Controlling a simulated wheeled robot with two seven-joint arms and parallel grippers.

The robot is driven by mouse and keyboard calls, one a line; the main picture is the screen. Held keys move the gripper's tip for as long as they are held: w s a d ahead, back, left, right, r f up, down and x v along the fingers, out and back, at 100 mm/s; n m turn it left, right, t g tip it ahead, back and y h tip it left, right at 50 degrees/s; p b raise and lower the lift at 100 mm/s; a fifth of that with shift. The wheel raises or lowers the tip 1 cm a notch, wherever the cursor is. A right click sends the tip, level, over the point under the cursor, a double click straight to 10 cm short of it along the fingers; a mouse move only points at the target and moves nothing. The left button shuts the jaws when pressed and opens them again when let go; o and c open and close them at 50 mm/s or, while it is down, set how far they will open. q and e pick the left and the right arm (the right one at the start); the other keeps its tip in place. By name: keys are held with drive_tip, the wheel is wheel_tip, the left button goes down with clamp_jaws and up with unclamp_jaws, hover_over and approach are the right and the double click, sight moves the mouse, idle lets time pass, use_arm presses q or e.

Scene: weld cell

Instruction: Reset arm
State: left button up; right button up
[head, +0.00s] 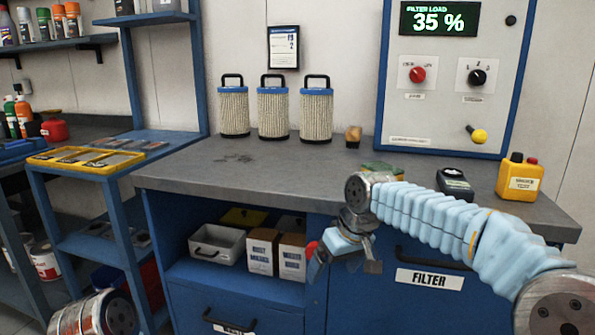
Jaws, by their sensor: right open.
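My right arm (440,215), in a light blue ribbed sleeve, reaches in from the lower right in the head view. Its wrist bends down at the front edge of the workbench. My right gripper (345,262) hangs in front of the bench's blue front, between the open shelf and the FILTER drawer. Its fingers are apart and I see nothing between them. My left gripper is not in view; a round metal joint at the lower left looks like part of my left arm.
The grey workbench (225,180) carries several filter cartridges (273,112), a black device (455,183) and a yellow bottle (520,178). A control panel (445,100) reads 35 %. The shelf below holds a grey bin (217,245) and boxes (263,252). A blue rack (75,190) stands left.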

drive_tip(key=s+f+m+g+y, duration=0.1)
drive_tip(key=s+f, duration=0.2)
drive_tip(key=f, duration=1.2)
drive_tip(key=s+f+m+g, duration=0.1)
drive_tip(key=s+f+m, duration=0.15)
drive_tip(key=f, duration=1.25)
drive_tip(key=s+d+f+m, duration=0.1)
drive_tip(key=s+f, duration=0.6)
drive_tip(key=s, duration=0.3)
drive_tip(key=s+d+f+m, duration=0.1)
drive_tip(key=s+f+m, duration=0.1)
drive_tip(key=s+f, duration=0.4)
drive_tip(key=s, duration=0.4)
drive_tip(key=shift+d+f, duration=0.4)
drive_tip(key=shift+o, duration=0.2)
drive_tip(key=shift+m, duration=0.25)
